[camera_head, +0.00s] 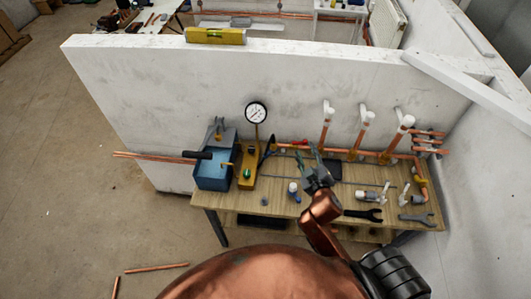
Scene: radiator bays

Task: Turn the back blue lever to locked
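My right gripper (308,155) is over the middle of the wooden workbench (330,202), pointing toward the pipework at the back. Its two fingers look spread apart, with nothing clearly held between them. A row of copper pipework (345,155) with white-capped upright pipes runs along the back of the bench. A small red handle (299,142) shows on it just beyond the fingertips. I cannot clearly make out the back blue lever; the gripper may hide it. Whether the fingers touch anything is too small to tell. My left gripper is not in view.
A blue tank (212,177) with a black handle and a yellow block (246,172) below a round gauge (256,113) stand at the bench's left. Loose fittings and a dark wrench (364,215) lie at the right. A white wall (150,85) stands behind.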

